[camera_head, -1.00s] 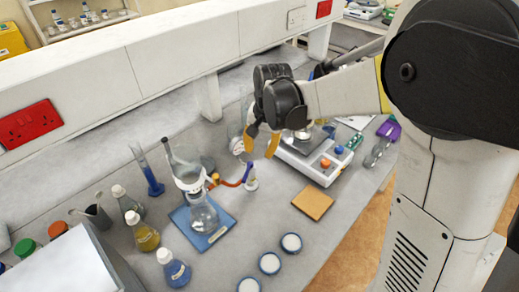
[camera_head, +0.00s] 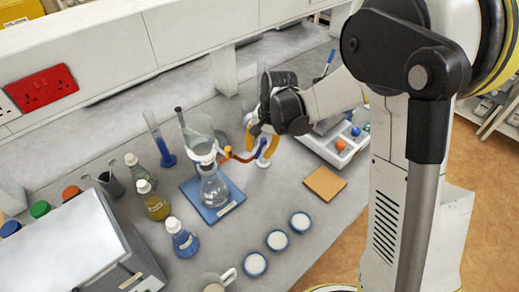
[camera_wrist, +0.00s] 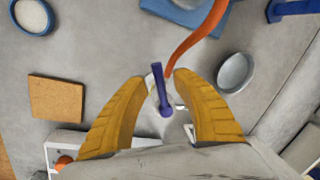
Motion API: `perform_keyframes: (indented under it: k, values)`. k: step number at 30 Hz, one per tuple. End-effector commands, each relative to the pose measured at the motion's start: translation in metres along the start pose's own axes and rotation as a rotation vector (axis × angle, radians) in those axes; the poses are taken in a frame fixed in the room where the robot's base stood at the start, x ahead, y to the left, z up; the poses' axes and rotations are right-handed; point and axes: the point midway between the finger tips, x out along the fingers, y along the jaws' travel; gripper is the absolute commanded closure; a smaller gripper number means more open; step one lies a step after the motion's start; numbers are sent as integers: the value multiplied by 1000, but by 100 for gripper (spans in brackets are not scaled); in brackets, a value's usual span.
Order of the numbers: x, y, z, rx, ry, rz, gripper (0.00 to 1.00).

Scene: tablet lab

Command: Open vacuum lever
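The vacuum lever is a small dark blue-purple bar (camera_wrist: 161,90) on a white valve; in the head view the lever (camera_head: 261,148) shows beside my fingers. An orange hose (camera_head: 240,158) runs from it toward a flask (camera_head: 213,188) with a funnel (camera_head: 203,148) on a blue board (camera_head: 192,197). My gripper (camera_head: 260,140) is open, with yellow-orange fingers. In the wrist view my gripper (camera_wrist: 161,78) has one finger on each side of the lever, with gaps. I cannot tell how far the fingertips are above it.
A white hotplate-like device (camera_head: 337,146) and a cork pad (camera_head: 324,183) lie to the right. Several small dishes (camera_head: 277,240) are in front. Bottles (camera_head: 184,238) and a blue-based cylinder (camera_head: 160,140) stand left. A shelf wall (camera_head: 190,40) runs behind.

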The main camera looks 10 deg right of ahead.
Motion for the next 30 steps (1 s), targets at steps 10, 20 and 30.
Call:
perform_keyframes:
  k: [10,20,30]
  values:
    - [0,0,0,0,0,0,100]
    - [0,0,0,0,0,1,100]
    - [1,-2,1,47,9,1,100]
